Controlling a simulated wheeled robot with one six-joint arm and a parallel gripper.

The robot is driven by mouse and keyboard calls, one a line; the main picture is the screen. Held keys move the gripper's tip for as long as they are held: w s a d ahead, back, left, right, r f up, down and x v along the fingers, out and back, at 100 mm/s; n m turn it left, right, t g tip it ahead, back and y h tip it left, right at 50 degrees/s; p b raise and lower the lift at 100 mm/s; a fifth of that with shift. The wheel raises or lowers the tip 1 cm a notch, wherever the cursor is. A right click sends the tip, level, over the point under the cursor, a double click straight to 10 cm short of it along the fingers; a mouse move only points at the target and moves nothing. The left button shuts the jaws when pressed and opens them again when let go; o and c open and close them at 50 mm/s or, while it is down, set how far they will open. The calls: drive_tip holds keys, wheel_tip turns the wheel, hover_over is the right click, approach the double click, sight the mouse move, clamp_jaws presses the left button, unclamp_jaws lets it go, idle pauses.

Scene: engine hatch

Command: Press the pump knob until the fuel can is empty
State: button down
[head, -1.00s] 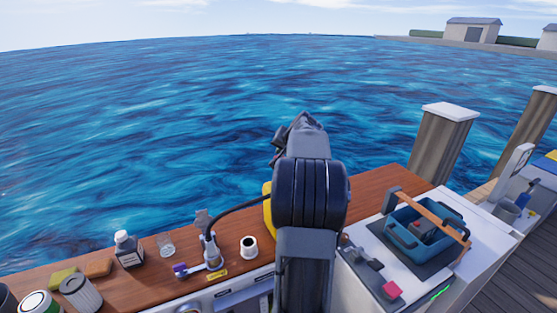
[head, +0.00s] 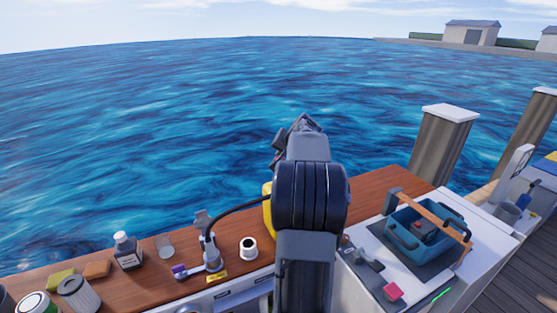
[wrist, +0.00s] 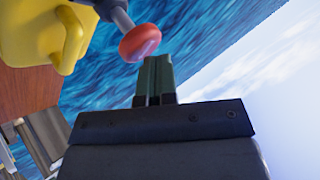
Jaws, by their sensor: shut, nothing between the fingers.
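The red pump knob (wrist: 140,42) sits on a grey shaft at the top of the wrist view, beside the yellow fuel can (wrist: 45,30). My gripper (wrist: 156,62) is shut and empty, with its fingertips close to the knob, just below and right of it in the picture. I cannot tell whether they touch. In the head view my arm hides the knob and most of the can; only a yellow edge of the can (head: 267,210) shows on the wooden deck, with a dark hose running left from it.
A metal fitting (head: 210,255) on a purple-tipped base stands at the hose's left end. A white cup (head: 248,248), a dark bottle (head: 127,252) and a glass (head: 165,246) stand nearby. A blue tool crate (head: 425,235) is at right. Water lies behind.

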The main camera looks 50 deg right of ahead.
drive_tip(key=shift+f+b, duration=1.2)
drive_tip(key=shift+f, duration=0.2)
idle(0.7)
drive_tip(key=shift+r, duration=0.2)
drive_tip(key=shift+r+p, duration=1.5)
drive_tip(key=shift+r, duration=0.45)
drive_tip(key=shift+r, duration=0.1)
drive_tip(key=shift+r+p, duration=1.9)
drive_tip(key=shift+r, duration=0.55)
drive_tip(key=shift+f, duration=0.1)
